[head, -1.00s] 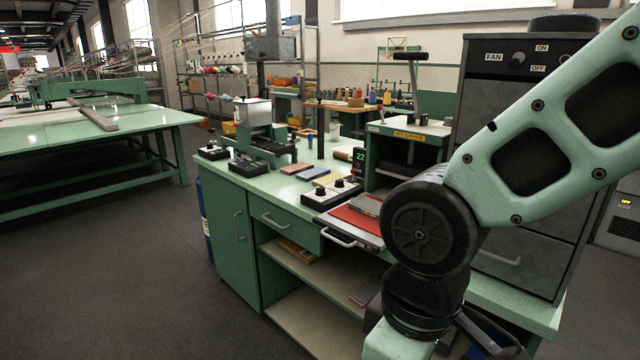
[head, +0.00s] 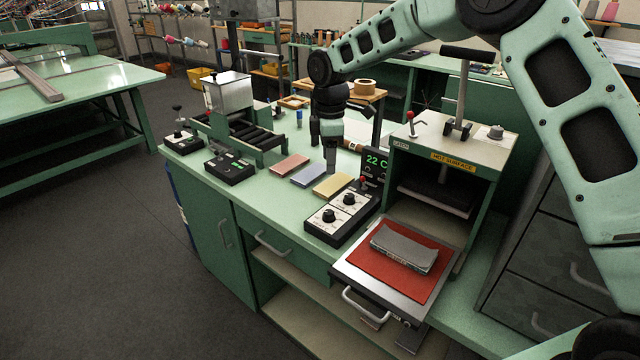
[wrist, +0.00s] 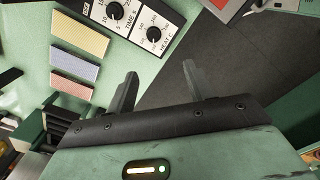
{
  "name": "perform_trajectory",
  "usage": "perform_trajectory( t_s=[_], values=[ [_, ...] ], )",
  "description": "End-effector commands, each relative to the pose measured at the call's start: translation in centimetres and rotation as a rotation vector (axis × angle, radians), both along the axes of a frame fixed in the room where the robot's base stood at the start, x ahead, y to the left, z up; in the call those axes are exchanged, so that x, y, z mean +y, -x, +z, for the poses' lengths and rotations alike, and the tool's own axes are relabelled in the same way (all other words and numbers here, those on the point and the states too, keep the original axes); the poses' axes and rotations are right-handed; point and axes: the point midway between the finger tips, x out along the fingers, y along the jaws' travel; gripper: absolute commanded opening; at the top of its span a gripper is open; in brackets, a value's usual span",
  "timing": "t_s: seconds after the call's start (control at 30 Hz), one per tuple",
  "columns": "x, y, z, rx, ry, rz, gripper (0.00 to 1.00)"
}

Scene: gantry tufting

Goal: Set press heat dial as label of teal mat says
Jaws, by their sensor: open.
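The press control box (head: 342,215) stands on the green bench with two black dials. In the wrist view the heat dial (wrist: 153,34) is marked HEAT C and the other dial (wrist: 115,11) TIME S. The heat dial also shows in the head view (head: 330,215). Pink (head: 289,165), blue (head: 308,175) and yellow (head: 332,186) mats lie left of the box. I cannot make out a teal mat or any readable mat label. My gripper (wrist: 160,73) is open and empty, pointing down above the bench near the mats and apart from the dials.
The press (head: 450,150) is marked HOT SURFACE. Its drawer is out, with a red pad (head: 372,268) and a grey slab (head: 404,248) on it. A display (head: 375,163) reads 22 C. A roller device (head: 245,125) and small control boxes stand at the bench's left.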

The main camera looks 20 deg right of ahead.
Motion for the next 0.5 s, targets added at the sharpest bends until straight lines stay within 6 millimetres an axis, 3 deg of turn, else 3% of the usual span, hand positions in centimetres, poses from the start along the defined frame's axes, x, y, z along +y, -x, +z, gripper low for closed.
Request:
perform_trajectory(
  t_s=[0.27, 0.5],
  values=[
    [-0.8, -0.7, -1.8, 0.004, 0.004, 0.012, 0.53],
    [-0.8, -0.6, -6.5, 0.006, 0.003, 0.01, 0.53]
  ],
)
